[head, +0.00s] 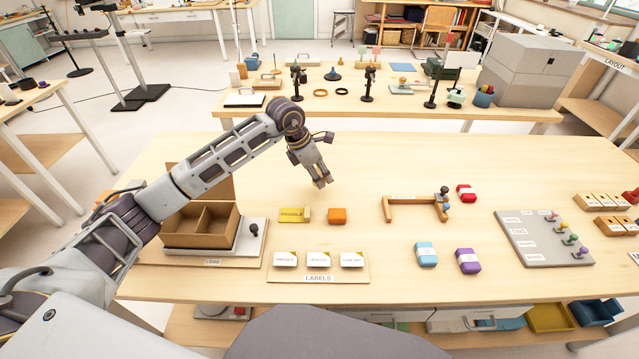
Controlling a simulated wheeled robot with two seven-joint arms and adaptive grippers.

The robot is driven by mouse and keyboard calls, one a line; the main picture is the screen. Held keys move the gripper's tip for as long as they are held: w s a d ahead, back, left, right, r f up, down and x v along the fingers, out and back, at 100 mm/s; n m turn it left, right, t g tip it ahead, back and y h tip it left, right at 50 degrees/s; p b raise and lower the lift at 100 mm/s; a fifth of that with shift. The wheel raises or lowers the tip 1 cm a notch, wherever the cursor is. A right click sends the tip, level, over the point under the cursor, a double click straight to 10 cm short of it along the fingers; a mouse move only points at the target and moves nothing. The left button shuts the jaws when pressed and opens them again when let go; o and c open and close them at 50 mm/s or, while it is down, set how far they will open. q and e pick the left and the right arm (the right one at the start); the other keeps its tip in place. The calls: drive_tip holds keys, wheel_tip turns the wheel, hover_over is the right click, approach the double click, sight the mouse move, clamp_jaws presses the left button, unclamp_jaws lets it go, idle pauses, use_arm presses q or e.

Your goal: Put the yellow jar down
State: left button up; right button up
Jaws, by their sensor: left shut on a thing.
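My left gripper (321,184) points down above the middle of the near table. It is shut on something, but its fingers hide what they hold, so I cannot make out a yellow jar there. Below and left of it on the table lies a flat yellow piece (292,215) with a tan block at its right end. I see no clear yellow jar on the near table. My right gripper is not in view.
An open cardboard box (190,240) stands on a board at left. A labels board (318,279) lies in front. A wooden bracket (415,200), red, blue and purple items (468,261), and a grey pegged board (520,250) stand at right.

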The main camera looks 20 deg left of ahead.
use_arm(q)
drive_tip(key=shift+f, duration=2)
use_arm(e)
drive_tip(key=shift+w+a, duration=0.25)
